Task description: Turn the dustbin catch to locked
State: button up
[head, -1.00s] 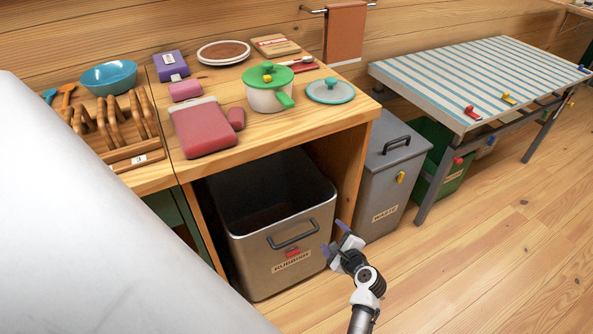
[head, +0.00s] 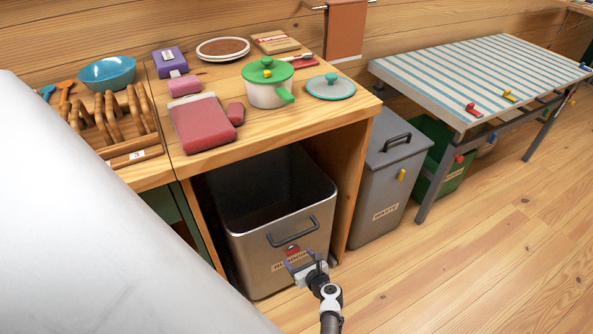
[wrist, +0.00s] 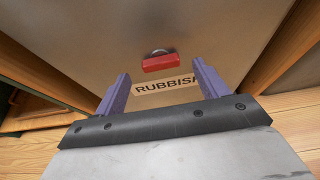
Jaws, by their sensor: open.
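The grey rubbish bin (head: 245,255) stands under the wooden counter, open at the top. Its small red catch (head: 292,249) is on the front, above the RUBBISH label and below the handle. In the wrist view the red catch (wrist: 160,63) lies level under a round silver piece, with the label (wrist: 166,92) below it. My gripper (head: 300,261) is in front of this catch. Its purple fingers (wrist: 160,90) are apart, with nothing held between them. The catch sits beyond the fingertips. In the head view the gripper covers part of the label.
A lidded grey waste bin (head: 382,190) with a yellow catch (head: 402,174) stands to the right, past the counter's side panel (head: 350,190). A striped table (head: 480,75) is further right. The floor (head: 480,270) at the right is clear.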

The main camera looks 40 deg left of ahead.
aim_at(293, 251)
jog(key=shift+x, duration=1.3)
jog(key=shift+c, duration=0.3)
jog(key=c, duration=0.9)
